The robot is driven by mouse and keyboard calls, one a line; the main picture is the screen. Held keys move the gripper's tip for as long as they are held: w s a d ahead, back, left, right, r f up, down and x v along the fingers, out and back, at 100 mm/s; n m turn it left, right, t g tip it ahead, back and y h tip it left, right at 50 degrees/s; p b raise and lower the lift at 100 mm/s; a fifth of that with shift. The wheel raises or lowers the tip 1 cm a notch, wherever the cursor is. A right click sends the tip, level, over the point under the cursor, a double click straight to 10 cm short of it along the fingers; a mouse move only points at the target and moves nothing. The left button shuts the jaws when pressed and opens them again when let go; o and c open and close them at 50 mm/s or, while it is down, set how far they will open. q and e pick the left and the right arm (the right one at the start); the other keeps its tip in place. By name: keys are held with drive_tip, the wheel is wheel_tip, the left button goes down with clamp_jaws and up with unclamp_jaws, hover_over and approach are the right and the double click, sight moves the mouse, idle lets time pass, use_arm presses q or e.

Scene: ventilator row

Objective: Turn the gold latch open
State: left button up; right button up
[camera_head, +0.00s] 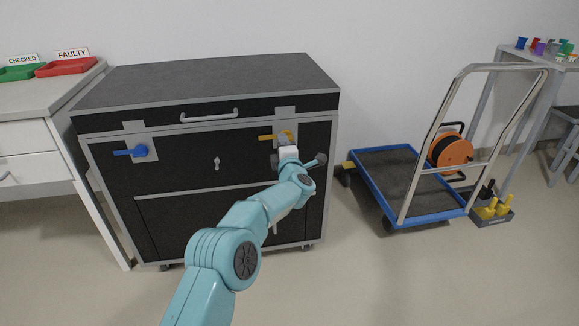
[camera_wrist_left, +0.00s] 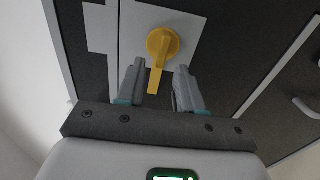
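The gold latch (camera_head: 266,138) is on the upper right of the black cabinet front, its lever pointing left in the head view. In the left wrist view the latch (camera_wrist_left: 162,44) shows a round hub on a pale plate, with its lever pointing down the picture. My left gripper (camera_head: 286,152) is at the latch, partly covering its plate in the head view. In the wrist view its fingers (camera_wrist_left: 160,68) are open, one on each side of the lever, with gaps on both sides. I cannot tell whether the fingertips reach the lever's depth. My right gripper is not in view.
A blue latch (camera_head: 138,151) is on the cabinet's upper left, with a small keyhole-like fitting (camera_head: 217,164) between. The cabinet (camera_head: 175,190) has a lid handle (camera_head: 209,117) above. A blue-edged trolley (camera_head: 385,160) stands right; a table (camera_head: 40,94) with trays stands left.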

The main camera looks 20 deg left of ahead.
use_arm(q)
drive_tip(key=p+v, duration=0.2)
drive_tip(key=v, duration=1.3)
drive_tip(key=shift+s+a, duration=0.1)
drive_tip(key=shift+a, duration=0.05)
